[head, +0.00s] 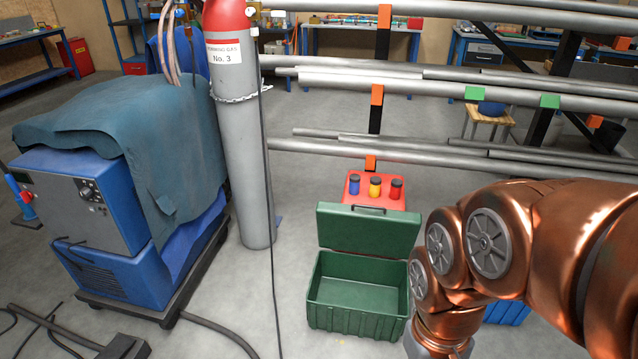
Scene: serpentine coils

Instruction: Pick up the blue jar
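The blue jar (354,186) is small with a dark lid. It stands upright at the left end of a row of three jars on a red surface (352,201) behind the green box. A yellow jar (375,188) stands beside it and a red jar (396,190) is at the right end. My copper-coloured arm reaches in from the right and bends down to the right of the green box. My gripper is below the picture's bottom edge and out of sight. Nothing covers the blue jar.
An open green box (357,320), lid raised, stands in front of the jars. Steel pipes on a rack (440,86) run behind and above them. A gas cylinder (243,150) and a covered blue welding machine (80,215) stand left. A dark cable hangs beside the cylinder.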

